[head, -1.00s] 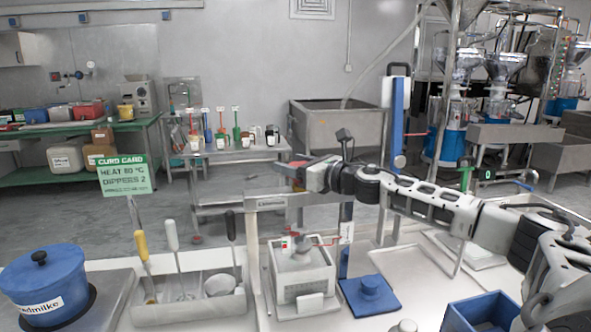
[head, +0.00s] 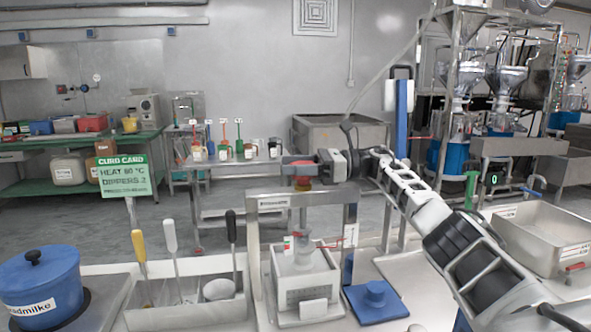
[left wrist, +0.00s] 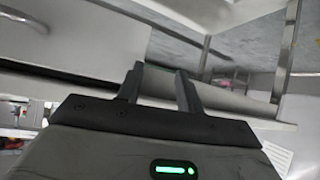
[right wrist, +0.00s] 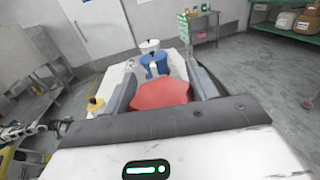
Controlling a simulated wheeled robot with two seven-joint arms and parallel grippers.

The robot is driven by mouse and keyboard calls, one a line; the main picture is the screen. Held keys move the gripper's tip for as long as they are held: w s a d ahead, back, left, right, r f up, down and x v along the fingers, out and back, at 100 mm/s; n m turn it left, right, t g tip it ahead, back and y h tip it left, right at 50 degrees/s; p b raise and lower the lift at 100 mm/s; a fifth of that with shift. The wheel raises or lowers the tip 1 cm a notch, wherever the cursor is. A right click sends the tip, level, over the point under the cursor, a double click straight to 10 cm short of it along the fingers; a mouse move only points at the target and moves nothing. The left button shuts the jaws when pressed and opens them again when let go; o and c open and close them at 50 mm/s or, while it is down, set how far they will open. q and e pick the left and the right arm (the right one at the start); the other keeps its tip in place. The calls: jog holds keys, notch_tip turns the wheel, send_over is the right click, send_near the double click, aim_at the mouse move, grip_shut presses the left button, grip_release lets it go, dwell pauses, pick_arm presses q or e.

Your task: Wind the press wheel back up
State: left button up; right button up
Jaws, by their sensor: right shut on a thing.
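The press stands at front centre in the head view, a grey frame (head: 272,201) with a crossbeam on top. The red press wheel (head: 302,182) sits above the crossbeam. My right gripper (head: 298,163) is at the wheel and shut on it. In the right wrist view, the red wheel (right wrist: 160,93) fills the space between the fingers of the right gripper (right wrist: 162,84). Below the beam a white perforated mould (head: 306,289) stands with a grey piece over it. My left gripper (left wrist: 158,82) shows only in its wrist view, with its fingers apart and nothing between them.
A blue lidded pot (head: 40,285) stands at far left, beside a grey utensil tray (head: 187,316) and a green sign (head: 124,177). A blue block (head: 376,300) lies right of the press. A metal basin (head: 540,236) is at right.

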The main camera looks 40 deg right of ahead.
pick_arm(q)
jog(key=shift+f, duration=0.15)
pick_arm(e)
jog(key=shift+r+n+g+y, duration=0.1)
jog(key=shift+n+g+y, duration=0.3)
jog(key=shift+g, duration=0.1)
pick_arm(q)
jog(key=shift+w+d, duration=0.1)
jog(key=shift+d, duration=0.05)
pick_arm(e)
jog(key=o, duration=1)
notch_tip(320, 180, up, 3)
jog(key=shift+r+b, duration=0.2)
jog(key=shift+b, duration=0.4)
jog(key=shift+s+a+b, duration=0.25)
jog(key=shift+s+b, duration=0.05)
pick_arm(q)
jog(key=f+b, duration=0.1)
jog(key=b, duration=0.3)
jog(key=shift+w+d+f+n+t+h+b, duration=0.1)
jog(key=shift+d+f+n+t+h+b, duration=0.2)
jog(key=shift+d+f+n, duration=0.1)
pick_arm(e)
jog(key=s+a+r, duration=0.8)
jog(key=s+r, duration=0.1)
jog(key=s, duration=0.1)
jog(key=shift+s+a+r, duration=0.2)
jog(key=shift+r, duration=0.1)
